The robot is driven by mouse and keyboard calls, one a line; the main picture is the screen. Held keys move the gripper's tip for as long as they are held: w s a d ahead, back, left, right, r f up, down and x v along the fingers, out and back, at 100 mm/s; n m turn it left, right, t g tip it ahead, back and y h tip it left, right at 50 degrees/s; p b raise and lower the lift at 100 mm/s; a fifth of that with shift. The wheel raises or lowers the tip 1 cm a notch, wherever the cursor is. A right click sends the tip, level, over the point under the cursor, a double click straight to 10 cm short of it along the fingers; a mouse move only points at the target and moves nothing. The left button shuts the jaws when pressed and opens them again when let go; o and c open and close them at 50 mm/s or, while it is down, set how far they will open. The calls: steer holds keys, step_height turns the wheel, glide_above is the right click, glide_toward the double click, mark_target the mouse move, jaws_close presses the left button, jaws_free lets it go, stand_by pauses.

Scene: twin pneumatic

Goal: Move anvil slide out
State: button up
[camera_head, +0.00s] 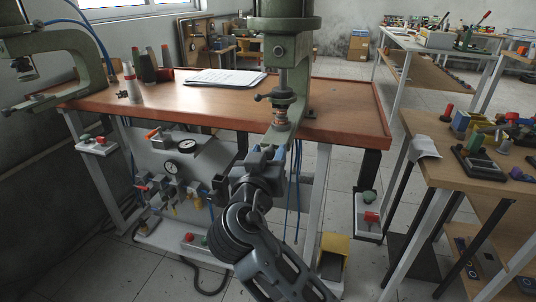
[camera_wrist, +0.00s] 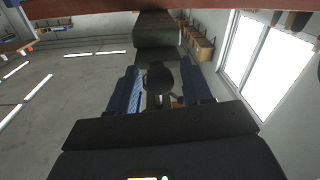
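A green press (camera_head: 285,50) stands at the middle of the wooden table. Its vertical ram and stacked collars (camera_head: 283,95) sit above a green lower arm (camera_head: 290,132) at the table's front edge. I cannot clearly tell which part is the anvil slide. My gripper (camera_head: 264,154) is just in front of and below that arm. In the wrist view my gripper (camera_wrist: 160,92) has its two blue fingers spread apart. A dark round knob (camera_wrist: 158,80) shows between them, below a dark green body (camera_wrist: 158,38). I cannot tell whether a finger touches the knob.
A second green press (camera_head: 50,55) stands at the left. A side table (camera_head: 480,180) with tools is at the right. Blue hoses (camera_head: 295,190) hang beside my arm.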

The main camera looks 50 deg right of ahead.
jaws_close()
stand_by(0.4)
steer(key=b+v, duration=0.3)
steer(key=v, duration=0.9)
steer(key=shift+w+a+b, duration=0.2)
steer(key=shift+a+b, duration=0.2)
steer(key=shift+a, duration=0.05)
steer(key=shift+o, duration=0.7)
jaws_free()
